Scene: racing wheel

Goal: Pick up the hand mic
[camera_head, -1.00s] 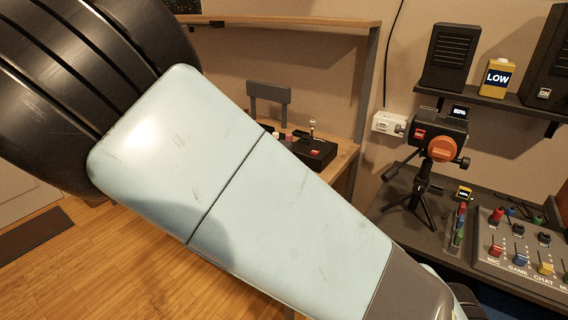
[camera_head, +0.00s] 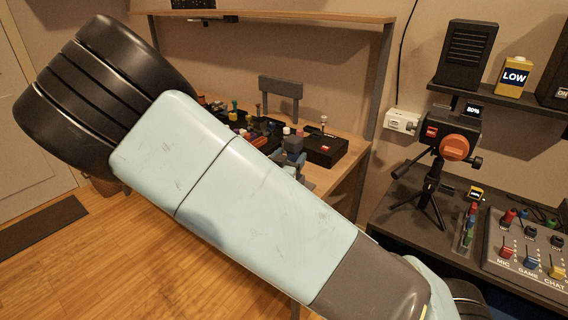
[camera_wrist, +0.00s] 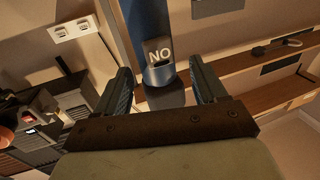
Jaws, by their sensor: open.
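I cannot pick out the hand mic for certain in either view. My gripper (camera_wrist: 160,68) shows in the wrist view with its two dark fingers apart and nothing gripped between them. A blue post (camera_wrist: 146,22) with a "NO" label and a rounded lower end appears beyond the fingertips, in line with the gap. I cannot tell how far off it is. A small dark item (camera_wrist: 287,45) lies on a wooden shelf at the right of the wrist view, too small to identify. In the head view my arm covers much of the desk.
A wooden desk (camera_head: 345,168) holds a black box (camera_head: 325,149) and several small coloured items. At the right are a camera on a tripod (camera_head: 432,190), a mixer panel (camera_head: 515,250), and a speaker (camera_head: 468,55) on a shelf. Open floor lies at the left.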

